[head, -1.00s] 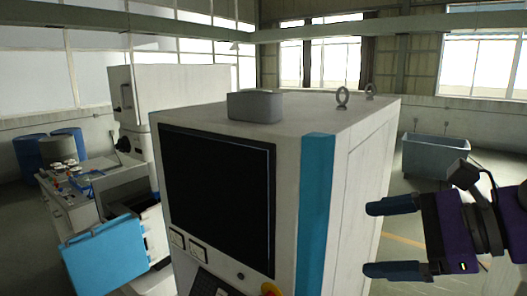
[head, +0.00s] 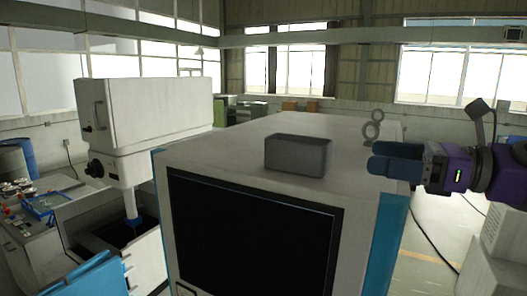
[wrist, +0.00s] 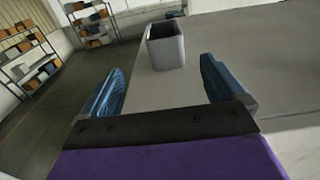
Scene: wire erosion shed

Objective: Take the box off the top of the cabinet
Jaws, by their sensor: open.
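A small grey box (head: 298,155) with an open top stands upright on the flat white top of the cabinet (head: 222,154), near its front edge. In the head view my gripper (head: 372,160) is at the right, just right of the box and apart from it, at about the height of the cabinet top. In the wrist view the box (wrist: 165,48) is ahead, beyond and between the two blue fingers of my gripper (wrist: 160,84). The fingers are spread, with nothing between them.
A dark screen (head: 250,230) fills the cabinet front. A white machine (head: 150,125) stands to the left. Shelves with boxes (wrist: 30,50) show in the wrist view.

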